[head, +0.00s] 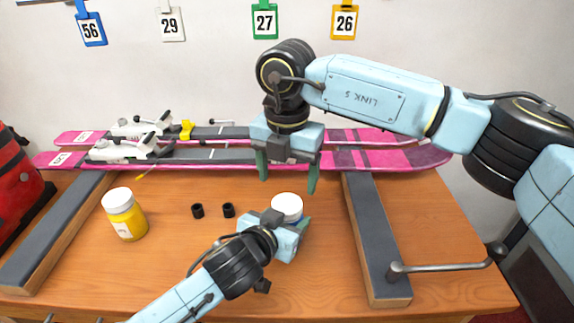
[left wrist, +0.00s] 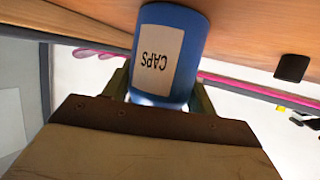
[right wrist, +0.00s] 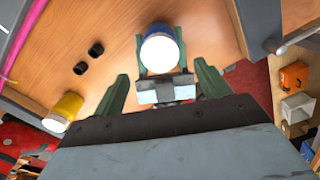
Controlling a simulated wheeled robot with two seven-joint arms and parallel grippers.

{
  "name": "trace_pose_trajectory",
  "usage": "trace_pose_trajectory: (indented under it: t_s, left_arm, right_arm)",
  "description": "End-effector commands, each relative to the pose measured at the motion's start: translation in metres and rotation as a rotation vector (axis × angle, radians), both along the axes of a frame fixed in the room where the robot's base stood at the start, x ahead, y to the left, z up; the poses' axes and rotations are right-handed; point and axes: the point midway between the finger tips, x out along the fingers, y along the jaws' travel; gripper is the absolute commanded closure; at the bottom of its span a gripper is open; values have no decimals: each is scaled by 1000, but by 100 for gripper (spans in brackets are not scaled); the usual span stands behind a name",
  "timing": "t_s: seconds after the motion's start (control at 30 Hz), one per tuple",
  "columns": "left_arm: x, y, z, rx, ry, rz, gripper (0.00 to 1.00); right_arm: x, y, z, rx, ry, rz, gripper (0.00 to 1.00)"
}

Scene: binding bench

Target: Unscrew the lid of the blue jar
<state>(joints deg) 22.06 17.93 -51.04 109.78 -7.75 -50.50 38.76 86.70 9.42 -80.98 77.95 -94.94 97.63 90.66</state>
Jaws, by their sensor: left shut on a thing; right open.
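The blue jar (left wrist: 172,52) has a pale label reading "CAPS" and stands upright on the wooden bench. Its white lid (head: 287,206) is on top, and shows from above in the right wrist view (right wrist: 160,52). My left gripper (head: 281,232) is shut on the jar from the near side; its fingers flank the jar in the left wrist view (left wrist: 157,95). My right gripper (head: 287,183) points down above the lid, open and empty, with a gap to the lid. The lid shows ahead of its spread fingers in the right wrist view (right wrist: 163,80).
A yellow jar (head: 125,217) with a white lid stands at left. Two small black caps (head: 197,211) lie between the jars. Pink skis (head: 350,158) with bindings lie along the back. Dark-topped beams (head: 373,235) flank the work area, the right one with a metal handle (head: 445,267).

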Motion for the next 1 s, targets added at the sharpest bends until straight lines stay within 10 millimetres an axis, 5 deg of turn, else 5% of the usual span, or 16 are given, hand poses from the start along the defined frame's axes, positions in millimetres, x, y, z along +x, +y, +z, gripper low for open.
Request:
trace_pose_trajectory:
  t_s: [0.33, 0.77, 1.0]
  left_arm:
    - [0, 1, -1, 2, 0, 1, 100]
    - [0, 1, 0, 2, 0, 1, 100]
    - [0, 1, 0, 2, 0, 1, 100]
  right_arm:
    - [0, 0, -52, 0, 1, 2, 25]
    - [0, 0, -62, 0, -1, 3, 25]
    - [0, 0, -62, 0, -1, 3, 56]
